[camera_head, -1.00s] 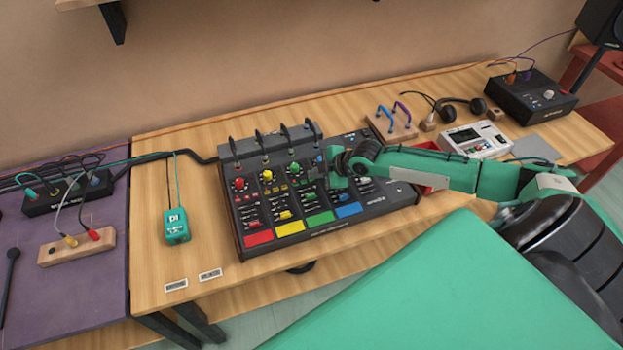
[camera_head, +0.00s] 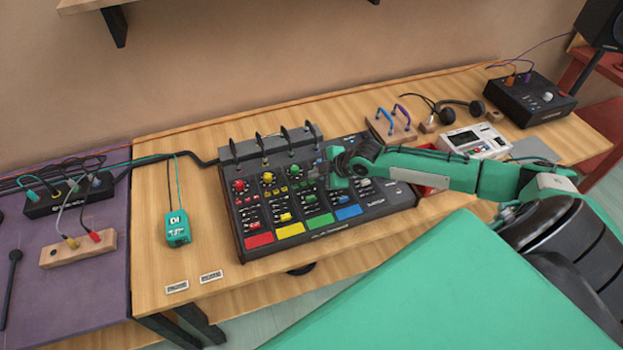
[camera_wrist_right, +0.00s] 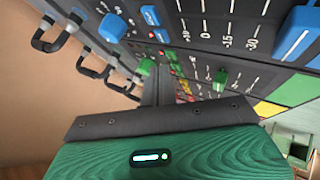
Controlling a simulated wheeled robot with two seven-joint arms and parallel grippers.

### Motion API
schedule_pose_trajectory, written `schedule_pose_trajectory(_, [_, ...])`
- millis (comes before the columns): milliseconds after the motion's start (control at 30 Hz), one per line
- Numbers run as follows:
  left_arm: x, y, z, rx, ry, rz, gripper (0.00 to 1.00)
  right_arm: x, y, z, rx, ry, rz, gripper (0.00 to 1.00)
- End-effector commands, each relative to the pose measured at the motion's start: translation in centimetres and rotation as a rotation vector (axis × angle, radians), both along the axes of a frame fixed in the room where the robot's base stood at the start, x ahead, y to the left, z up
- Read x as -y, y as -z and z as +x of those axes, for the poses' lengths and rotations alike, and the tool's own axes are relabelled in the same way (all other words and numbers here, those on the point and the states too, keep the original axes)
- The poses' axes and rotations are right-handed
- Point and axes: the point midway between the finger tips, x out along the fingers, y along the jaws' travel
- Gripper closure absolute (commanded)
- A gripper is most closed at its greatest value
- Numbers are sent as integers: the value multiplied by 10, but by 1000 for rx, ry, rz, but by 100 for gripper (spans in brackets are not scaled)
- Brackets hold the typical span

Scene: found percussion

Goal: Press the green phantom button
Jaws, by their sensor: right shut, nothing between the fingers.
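The black mixer (camera_head: 385,205) lies on the wooden table with red, yellow, green and blue channels. Its green channel has a small green button group (camera_head: 309,182), a green fader cap (camera_head: 311,198) and a green pad (camera_head: 319,221). My right gripper (camera_head: 326,171) is shut and empty over the upper green and blue channels. In the right wrist view its dark fingers (camera_wrist_right: 157,88) point at the panel beside the green knob (camera_wrist_right: 146,67). A green fader cap (camera_wrist_right: 220,79) and blue buttons (camera_wrist_right: 150,15) show there. The fingers hide part of the green channel; contact cannot be told. My left gripper is not in view.
Black cable loops (camera_head: 285,138) stand along the mixer's back edge. A teal DI box (camera_head: 177,228) is to the left. A small rack with handles (camera_head: 392,132), headphones (camera_head: 462,106) and a white device (camera_head: 478,141) are to the right. The table's front left is mostly clear.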

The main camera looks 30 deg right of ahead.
Motion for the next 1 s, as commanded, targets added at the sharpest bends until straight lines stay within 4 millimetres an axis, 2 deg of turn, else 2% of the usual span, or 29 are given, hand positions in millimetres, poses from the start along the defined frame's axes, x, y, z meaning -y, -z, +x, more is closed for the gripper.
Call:
schedule_pose_trajectory(367, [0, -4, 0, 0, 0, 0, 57, 0, -5, 0, 0, 0, 0, 100])
schedule_pose_trajectory(1000, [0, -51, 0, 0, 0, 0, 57, 0, -63, 0, 0, -1, 1, 100])
